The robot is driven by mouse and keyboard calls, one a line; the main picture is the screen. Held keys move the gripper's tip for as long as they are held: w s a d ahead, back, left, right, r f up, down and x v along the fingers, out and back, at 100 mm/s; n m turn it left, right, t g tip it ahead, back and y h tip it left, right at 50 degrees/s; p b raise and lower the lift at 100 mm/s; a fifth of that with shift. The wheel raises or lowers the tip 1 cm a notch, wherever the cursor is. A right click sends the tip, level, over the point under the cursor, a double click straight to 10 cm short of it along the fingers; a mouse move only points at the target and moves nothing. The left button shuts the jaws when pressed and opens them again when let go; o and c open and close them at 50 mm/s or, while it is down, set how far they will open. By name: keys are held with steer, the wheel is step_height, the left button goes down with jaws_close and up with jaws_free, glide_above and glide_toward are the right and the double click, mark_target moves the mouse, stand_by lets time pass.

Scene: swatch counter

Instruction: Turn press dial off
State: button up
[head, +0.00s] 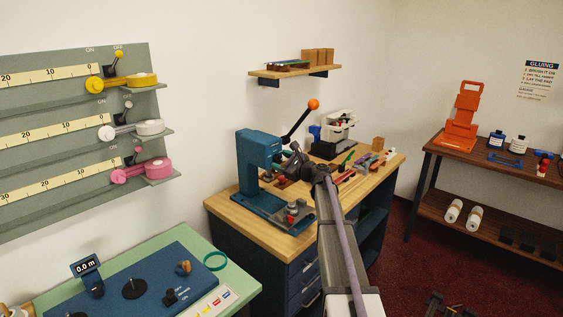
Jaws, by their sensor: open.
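The blue press (258,160) stands on the wooden workbench (232,210), with a lever ending in an orange ball (313,104) raised up to the right. A small grey dial with a red part (292,207) sits at the front right of the press base. Its setting is too small to read. My gripper (284,172) is beside the press, above and behind the dial and apart from it. It is open; its fingers are small and partly hidden by my wrist. I cannot see anything held in it.
A cream and black machine (335,132) and several small items stand behind my arm on the bench. A green counter with a blue board (150,285) is at lower left. A dark shelf unit with an orange stand (462,118) is at right.

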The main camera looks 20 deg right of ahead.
steer(key=shift+w, duration=0.2)
steer(key=shift+c, duration=0.4)
steer(key=c, duration=0.8)
steer(key=shift+c, duration=0.2)
